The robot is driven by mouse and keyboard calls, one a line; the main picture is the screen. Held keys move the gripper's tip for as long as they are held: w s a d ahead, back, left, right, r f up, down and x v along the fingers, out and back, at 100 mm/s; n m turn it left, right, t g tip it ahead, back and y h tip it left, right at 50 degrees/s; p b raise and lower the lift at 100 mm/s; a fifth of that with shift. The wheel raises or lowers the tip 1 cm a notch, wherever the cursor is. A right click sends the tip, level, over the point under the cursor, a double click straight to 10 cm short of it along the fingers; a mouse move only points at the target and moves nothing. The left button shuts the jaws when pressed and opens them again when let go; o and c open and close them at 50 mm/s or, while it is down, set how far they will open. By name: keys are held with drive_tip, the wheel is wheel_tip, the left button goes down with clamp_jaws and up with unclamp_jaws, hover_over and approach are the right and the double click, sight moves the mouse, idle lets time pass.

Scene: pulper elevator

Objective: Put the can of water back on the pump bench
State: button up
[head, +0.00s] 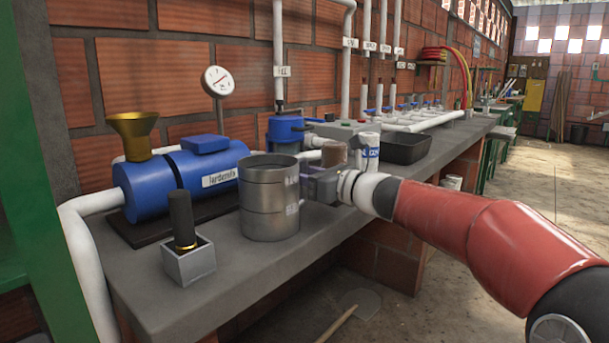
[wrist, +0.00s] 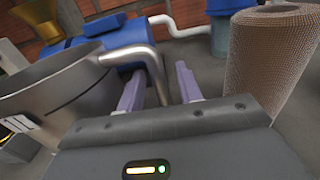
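The can of water, a wide grey metal can (head: 270,205), appears to stand upright on the pump bench (head: 345,225), right of the blue pump. In the wrist view the can (wrist: 60,95) is at the left, with its bent metal handle (wrist: 128,53) reaching toward my fingers. My gripper (head: 315,186) is at the right side of the can at handle height. In the wrist view my gripper (wrist: 160,82) has its two fingers apart, with the handle showing between them. A gap shows beside the handle. Water inside the can is not visible.
A blue pump (head: 200,175) with a brass funnel (head: 133,135) stands left of the can. A small grey box (head: 188,262) with a black cylinder is in front. A brown mesh cylinder (wrist: 268,60) is close on the right. A black tray (head: 405,148) sits farther back.

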drive_tip(key=shift+f, duration=0.3)
drive_tip(key=v, duration=0.4)
drive_tip(key=b+v, duration=0.1)
drive_tip(key=v, duration=0.2)
drive_tip(key=shift+s+d, duration=0.1)
drive_tip(key=shift+s, duration=0.4)
